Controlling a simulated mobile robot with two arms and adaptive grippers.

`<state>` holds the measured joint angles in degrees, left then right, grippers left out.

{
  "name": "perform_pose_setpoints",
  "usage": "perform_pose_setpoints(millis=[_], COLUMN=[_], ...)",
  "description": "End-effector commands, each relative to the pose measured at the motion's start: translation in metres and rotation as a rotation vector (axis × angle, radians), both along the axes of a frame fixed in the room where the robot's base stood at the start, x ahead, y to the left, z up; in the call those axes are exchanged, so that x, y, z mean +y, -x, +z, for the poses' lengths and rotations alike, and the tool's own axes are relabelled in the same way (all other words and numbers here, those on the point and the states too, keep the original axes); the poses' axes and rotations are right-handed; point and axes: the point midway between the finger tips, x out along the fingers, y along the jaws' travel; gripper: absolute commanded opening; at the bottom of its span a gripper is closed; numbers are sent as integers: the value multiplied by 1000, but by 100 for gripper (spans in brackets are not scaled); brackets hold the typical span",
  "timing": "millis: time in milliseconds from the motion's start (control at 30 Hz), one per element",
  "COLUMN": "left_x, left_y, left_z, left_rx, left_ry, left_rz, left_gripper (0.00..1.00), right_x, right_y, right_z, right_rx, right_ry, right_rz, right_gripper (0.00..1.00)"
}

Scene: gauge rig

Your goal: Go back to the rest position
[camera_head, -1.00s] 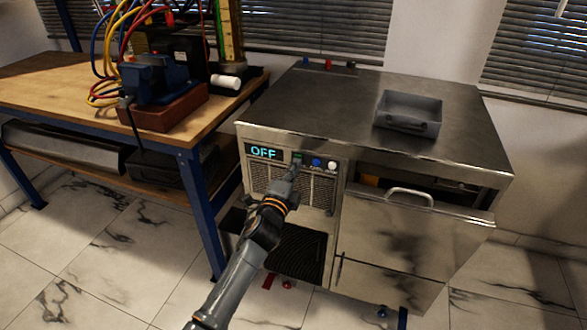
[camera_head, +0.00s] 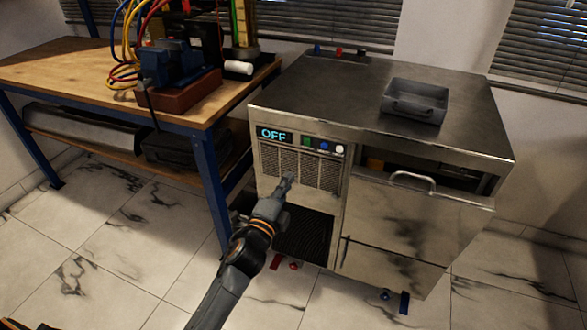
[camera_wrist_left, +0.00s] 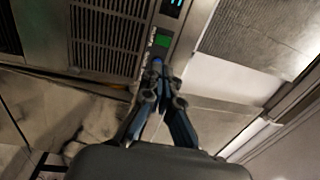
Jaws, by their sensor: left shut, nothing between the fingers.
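My left gripper (camera_head: 287,183) is shut and empty. In the head view it is in front of the vent grille (camera_head: 318,170) of the metal cabinet (camera_head: 300,112), below the control panel. The panel has a display reading "OFF" (camera_head: 274,134), a green button (camera_head: 306,141), a blue button (camera_head: 324,146) and a white knob (camera_head: 339,149). In the left wrist view the closed fingertips (camera_wrist_left: 157,66) are in line with the panel, and the green button (camera_wrist_left: 163,41) shows just beyond them. My right gripper is not in view.
The cabinet's upper drawer (camera_head: 415,210) stands partly open. A grey metal tray (camera_head: 415,100) lies on the cabinet top. A wooden workbench (camera_head: 60,75) with a blue vise (camera_head: 165,65) is at the left.

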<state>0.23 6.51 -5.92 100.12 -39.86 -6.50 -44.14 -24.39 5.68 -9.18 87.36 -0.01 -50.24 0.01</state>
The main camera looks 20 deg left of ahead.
Motion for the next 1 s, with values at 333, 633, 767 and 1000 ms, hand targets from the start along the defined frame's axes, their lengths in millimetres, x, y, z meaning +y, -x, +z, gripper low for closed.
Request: perform_pose_setpoints(millis=[333, 633, 767, 1000], left_x=[1, 1, 2, 15], left_y=[17, 16, 18, 56], left_z=[-2, -2, -10, -129], left_rx=[0, 0, 21, 336], left_ry=[0, 0, 21, 348], left_rz=[1, 1, 5, 116], left_gripper=[0, 0, 0, 0], right_x=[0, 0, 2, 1], right_y=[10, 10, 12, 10], right_z=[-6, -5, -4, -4], right_rx=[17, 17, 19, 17], right_ry=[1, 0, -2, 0], right_rz=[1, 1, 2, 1], right_gripper=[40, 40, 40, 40])
